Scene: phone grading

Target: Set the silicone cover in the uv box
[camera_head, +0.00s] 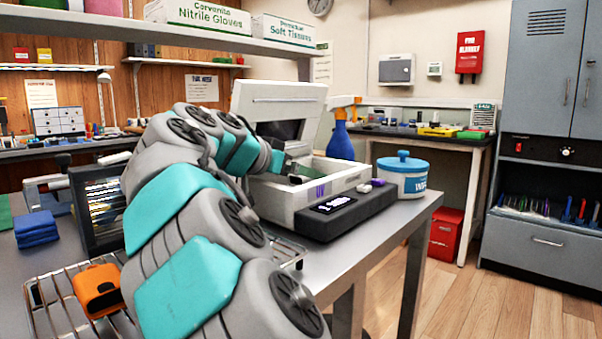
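The white UV box (318,202) stands on the metal bench with its lid (280,105) raised and its tray open at the front.
A dark control unit (345,212) sits in front of the box. A white tub with a blue lid (402,176) and a blue spray bottle (341,142) stand to the right. A wire rack (62,318) holds an orange case (97,288). Blue folded cloths (36,229) lie left.

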